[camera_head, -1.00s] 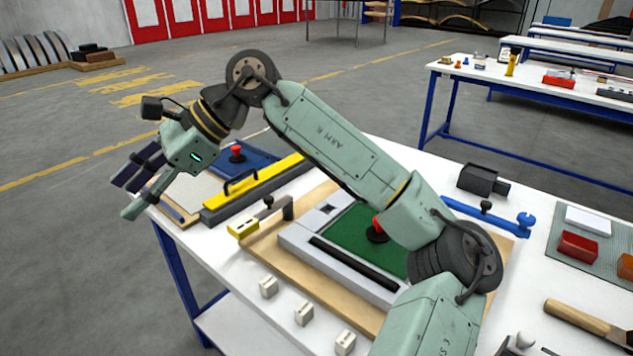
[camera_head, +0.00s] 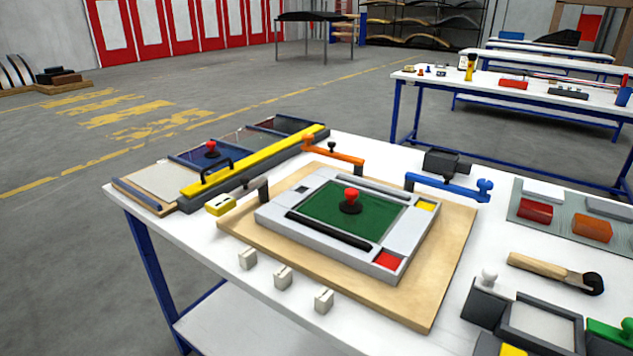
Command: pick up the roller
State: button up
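The roller (camera_head: 545,268) lies on the white table (camera_head: 215,245) at its right side. It has a pale wooden handle pointing left and a dark round head at its right end. It is clear of the wooden board and nothing covers it. My gripper and arm are out of view, so the gripper's state does not show.
A wooden board (camera_head: 440,285) holds a grey frame with a green panel and red knob (camera_head: 351,194). Blue (camera_head: 450,186) and orange (camera_head: 335,150) arms stand behind. Red and orange blocks lie on a mat (camera_head: 559,222). Dark boxes and a tray (camera_head: 545,327) sit in front of the roller.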

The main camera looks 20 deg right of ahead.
aim_at(591, 283)
jog(key=k+z, duration=0.15)
jog(key=k, duration=0.5)
jog(key=z, duration=1.5)
jog(key=k+j+z, duration=0.25)
jog(key=j, duration=0.15)
jog(key=k+j+z, duration=0.1)
jog(key=j+z, duration=0.15)
jog(key=j, duration=0.15)
jog(key=i+j, duration=0.35)
jog(key=j, duration=0.3)
jog(key=i, duration=0.75)
